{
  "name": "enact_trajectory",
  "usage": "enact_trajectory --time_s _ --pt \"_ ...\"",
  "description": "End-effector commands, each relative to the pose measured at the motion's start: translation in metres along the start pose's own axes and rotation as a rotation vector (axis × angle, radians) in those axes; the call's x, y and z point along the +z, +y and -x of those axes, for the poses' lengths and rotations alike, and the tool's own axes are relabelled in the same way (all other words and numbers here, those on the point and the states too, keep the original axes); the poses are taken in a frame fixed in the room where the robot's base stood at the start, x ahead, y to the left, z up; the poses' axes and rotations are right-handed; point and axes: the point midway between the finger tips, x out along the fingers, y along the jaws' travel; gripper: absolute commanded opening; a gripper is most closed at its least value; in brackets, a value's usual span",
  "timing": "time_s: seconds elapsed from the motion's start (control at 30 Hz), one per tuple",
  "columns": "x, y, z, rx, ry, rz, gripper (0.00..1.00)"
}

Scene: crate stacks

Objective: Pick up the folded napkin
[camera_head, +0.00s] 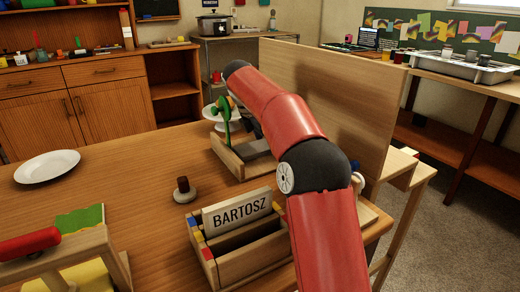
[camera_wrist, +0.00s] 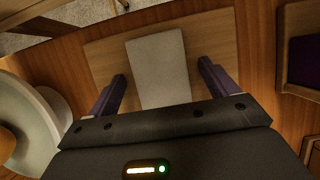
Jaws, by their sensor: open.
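A pale grey, flat rectangular piece (camera_wrist: 158,65), which looks like the folded napkin, lies on a light wooden board (camera_wrist: 103,60) in the wrist view. My gripper (camera_wrist: 165,84) is open, with one finger on each side of the napkin's near part and a gap to it on both sides. The napkin's near end passes behind the gripper body. Whether the fingertips are level with it or above it, I cannot tell. In the head view my red arm reaches over the table, and it hides the napkin and most of the gripper.
A white round object (camera_wrist: 30,125) stands close on the left in the wrist view. A wooden box with a dark inside (camera_wrist: 296,30) is at the right. In the head view, an upright wooden panel (camera_head: 345,90) stands beside my arm, and a box labelled BARTOSZ (camera_head: 237,213) is in front.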

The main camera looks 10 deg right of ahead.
Motion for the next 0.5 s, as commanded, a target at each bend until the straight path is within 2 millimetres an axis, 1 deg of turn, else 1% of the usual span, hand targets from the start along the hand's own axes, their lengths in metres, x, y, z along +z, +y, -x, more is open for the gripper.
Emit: enact_trajectory --time_s 0.2,0.23,0.5 --pt "-0.0011 -0.0001 -0.0021 0.0 0.0 0.0 0.85" --pt "-0.0012 -0.0001 -0.0023 0.0 0.0 0.0 0.84" --pt "-0.0012 0.0 -0.0022 0.0 0.0 0.0 0.49"
